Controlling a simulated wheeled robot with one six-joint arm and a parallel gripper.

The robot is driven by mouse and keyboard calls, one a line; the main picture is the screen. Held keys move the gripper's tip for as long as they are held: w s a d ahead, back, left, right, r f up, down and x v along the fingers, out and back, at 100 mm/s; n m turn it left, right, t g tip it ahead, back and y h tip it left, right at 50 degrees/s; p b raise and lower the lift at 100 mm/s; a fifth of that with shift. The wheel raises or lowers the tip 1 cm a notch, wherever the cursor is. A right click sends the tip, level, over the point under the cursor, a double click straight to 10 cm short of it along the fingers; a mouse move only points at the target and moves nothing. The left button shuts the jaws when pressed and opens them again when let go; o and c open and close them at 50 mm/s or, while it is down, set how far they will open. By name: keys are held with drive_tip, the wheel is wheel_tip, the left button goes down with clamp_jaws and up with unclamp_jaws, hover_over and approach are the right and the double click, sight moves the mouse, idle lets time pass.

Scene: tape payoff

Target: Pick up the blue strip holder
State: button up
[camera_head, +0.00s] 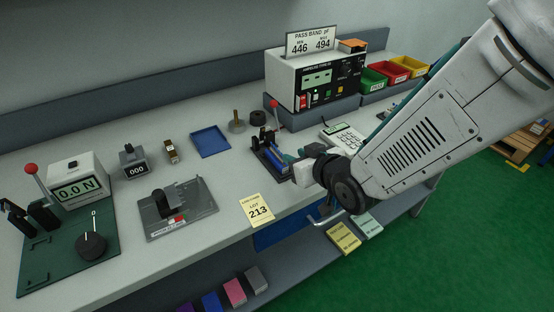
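A blue strip-like part (282,157) lies in a dark fixture with a red-knobbed lever (272,104), near the middle of the bench; I take it for the blue strip holder, but it is small and partly covered. My gripper (302,173) is at the end of the white arm, just right of and in front of this fixture. My wrist hides part of this area. The fingers are too small and covered to show whether they are open or shut, or whether they touch the blue part.
A blue tray (210,141) lies behind a grey fixture plate (181,209). A tester box (300,82) stands at the back, with coloured bins (405,67) to its right. A yellow lot card (257,210) lies at the front edge. A keypad device (343,137) is behind my wrist.

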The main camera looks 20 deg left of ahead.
sight(270, 148)
drive_tip(key=shift+y, duration=0.4)
drive_tip(key=x, duration=0.5)
drive_tip(key=s+x, duration=0.1)
drive_tip(key=x, duration=0.2)
drive_tip(key=shift+w+a+f, duration=0.15)
drive_tip(key=shift+w+a, duration=0.05)
drive_tip(key=shift+a, duration=0.35)
clamp_jaws()
